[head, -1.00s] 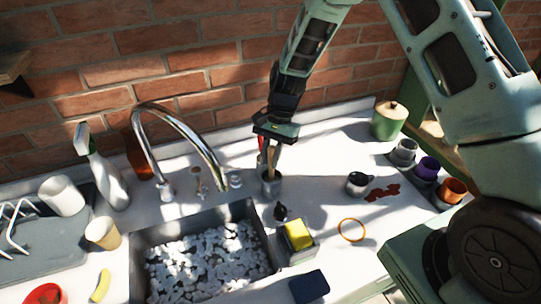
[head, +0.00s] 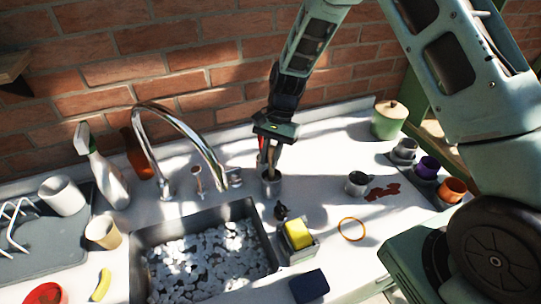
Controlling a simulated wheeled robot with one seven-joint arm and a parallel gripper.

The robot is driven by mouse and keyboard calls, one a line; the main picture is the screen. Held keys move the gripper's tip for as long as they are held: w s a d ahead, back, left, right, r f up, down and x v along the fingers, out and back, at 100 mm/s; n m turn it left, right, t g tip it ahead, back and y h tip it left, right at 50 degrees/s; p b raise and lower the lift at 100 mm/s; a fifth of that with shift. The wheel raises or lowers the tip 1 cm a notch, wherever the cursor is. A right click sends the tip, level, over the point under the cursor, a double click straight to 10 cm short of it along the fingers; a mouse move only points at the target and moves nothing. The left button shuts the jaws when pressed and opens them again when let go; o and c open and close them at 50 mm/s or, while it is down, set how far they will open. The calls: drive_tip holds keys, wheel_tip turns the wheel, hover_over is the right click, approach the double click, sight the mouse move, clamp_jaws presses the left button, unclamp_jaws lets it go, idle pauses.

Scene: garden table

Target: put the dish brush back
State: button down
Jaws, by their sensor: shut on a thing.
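My gripper (head: 270,155) points down over a small grey metal holder (head: 271,186) behind the sink's right corner. It is shut on a thin wooden handle, most likely the dish brush (head: 271,160), whose lower part is at the holder's mouth. The fingers and wrist hide much of the brush. I cannot tell how deep it sits in the holder. A red item (head: 261,145) shows beside the fingers on the left.
Counter between holder and jug is clear.

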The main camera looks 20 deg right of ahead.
drive_tip(key=shift+f+b, duration=0.3)
drive_tip(key=shift+f, duration=0.2)
drive_tip(key=c, duration=1.6)
unclamp_jaws()
drive_tip(key=p+v, duration=0.7)
drive_tip(key=v, duration=0.4)
drive_tip(key=shift+p, duration=0.3)
